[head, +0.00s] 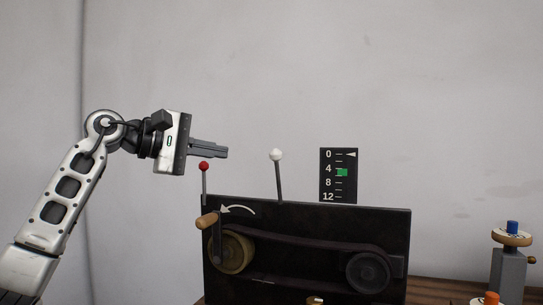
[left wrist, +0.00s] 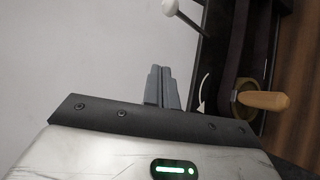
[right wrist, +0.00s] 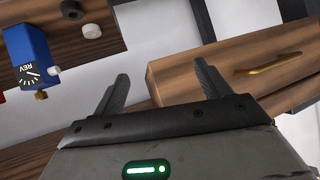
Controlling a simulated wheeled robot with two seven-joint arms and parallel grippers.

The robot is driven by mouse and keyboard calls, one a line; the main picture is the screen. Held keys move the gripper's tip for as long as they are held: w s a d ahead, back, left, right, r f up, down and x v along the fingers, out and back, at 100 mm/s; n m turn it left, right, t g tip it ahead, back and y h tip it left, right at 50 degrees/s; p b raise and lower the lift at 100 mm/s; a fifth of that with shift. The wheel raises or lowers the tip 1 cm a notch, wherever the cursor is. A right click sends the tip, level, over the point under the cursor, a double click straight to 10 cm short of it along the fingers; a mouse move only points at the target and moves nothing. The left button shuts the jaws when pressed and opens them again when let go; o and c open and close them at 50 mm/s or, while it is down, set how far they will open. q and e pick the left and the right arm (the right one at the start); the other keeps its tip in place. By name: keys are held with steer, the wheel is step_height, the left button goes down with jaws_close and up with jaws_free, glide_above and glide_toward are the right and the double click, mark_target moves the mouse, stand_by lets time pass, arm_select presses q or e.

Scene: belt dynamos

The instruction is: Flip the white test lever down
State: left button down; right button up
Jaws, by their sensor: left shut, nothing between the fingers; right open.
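The white test lever, a white ball on a dark rod (head: 276,156), stands upright on top of the black belt machine (head: 310,222), leaning very slightly left. Its white knob also shows at the top of the left wrist view (left wrist: 170,7). My left gripper (head: 226,153) is shut and empty, left of the white knob and at about its height, with a clear gap between them. In the left wrist view the closed fingers (left wrist: 160,70) touch nothing. My right gripper (right wrist: 162,80) is open and empty; it is out of the head view.
A red-knobbed lever (head: 204,167) stands just below my left gripper. A wooden crank handle (head: 207,220) is on the machine's front left. A scale (head: 338,175) with a green marker near 4 to 8 stands behind. A wooden drawer (right wrist: 220,65) is near my right gripper.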

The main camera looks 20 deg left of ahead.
mark_target(278, 179)
arm_select(q)
steer(key=w+d+f+p, duration=0.1)
steer(key=w+d, duration=0.3)
steer(key=d, duration=0.4)
steer(key=shift+d+p, duration=0.25)
steer(key=shift+p, duration=0.3)
arm_select(e)
steer(key=shift+s+d+r, duration=0.15)
steer(key=shift+s, duration=0.3)
arm_select(q)
steer(key=shift+s, duration=0.1)
steer(key=shift+s+f+b, duration=0.2)
steer(key=shift+s+b, duration=0.05)
steer(key=shift+b, duration=0.55)
arm_select(e)
steer(key=shift+f, duration=0.45)
arm_select(q)
steer(key=shift+s+m+t+h+b, duration=0.15)
steer(key=shift+m+t+h+b, duration=0.15)
